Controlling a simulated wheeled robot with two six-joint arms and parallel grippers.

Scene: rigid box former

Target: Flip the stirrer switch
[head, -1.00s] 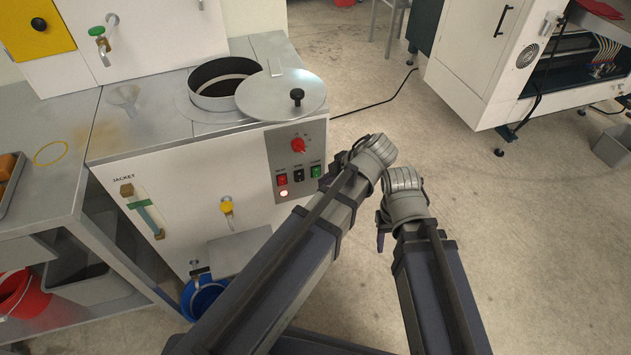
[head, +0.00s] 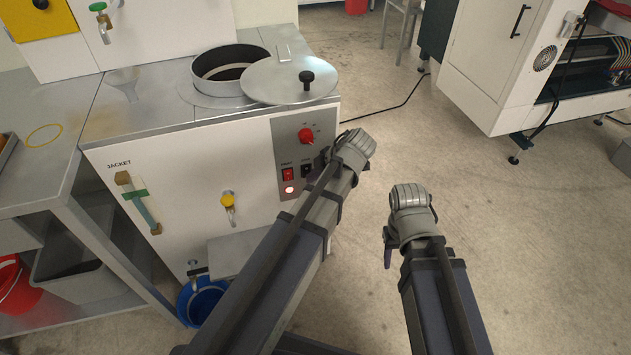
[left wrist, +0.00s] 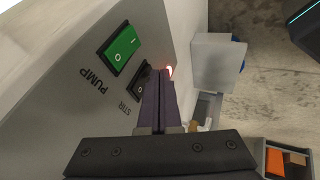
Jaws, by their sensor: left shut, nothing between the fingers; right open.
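The stirrer switch (left wrist: 140,82) is a black rocker labelled STIR in the left wrist view. It also shows in the head view (head: 306,170), between a red switch and my left arm. My left gripper (left wrist: 158,72) is shut with nothing in it. Its fingertips are right beside the black rocker and cover part of its edge; I cannot tell whether they touch. In the head view the left gripper (head: 334,152) is mostly hidden by its own wrist at the panel. My right gripper (head: 388,248) is open, away from the machine, over the floor.
The green PUMP switch (left wrist: 119,48) is next to STIR. The panel also has a red knob (head: 306,135), a red switch (head: 287,174) and a lit lamp (head: 290,189). A lid (head: 270,82) lies on top. A blue bucket (head: 203,303) stands below.

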